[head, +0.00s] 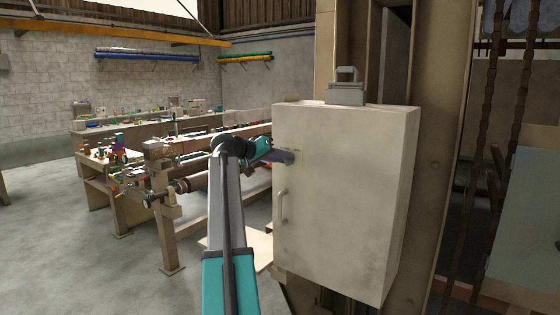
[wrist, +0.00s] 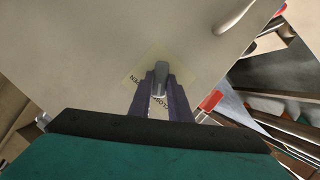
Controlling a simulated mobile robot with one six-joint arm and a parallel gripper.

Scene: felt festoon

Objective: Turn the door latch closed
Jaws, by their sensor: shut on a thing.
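The door latch is a small grey metal knob (wrist: 160,78) on a pale yellowish label plate on the cabinet door. Part of the label reads "CLOS", and other letters sit to its left. My gripper (wrist: 161,92) has its two dark fingers on either side of the knob, shut on it. In the head view my gripper (head: 287,157) reaches the upper left part of the door of the beige cabinet (head: 350,185) and hides most of the latch. The door lies flush against the cabinet body.
A curved door handle (head: 282,206) is below the latch. A grey metal object (head: 346,92) stands on the cabinet top. Workbenches (head: 150,185) with many small items stand at left behind my arm. Chains (head: 485,130) hang at right. The floor (head: 90,260) at front left is clear.

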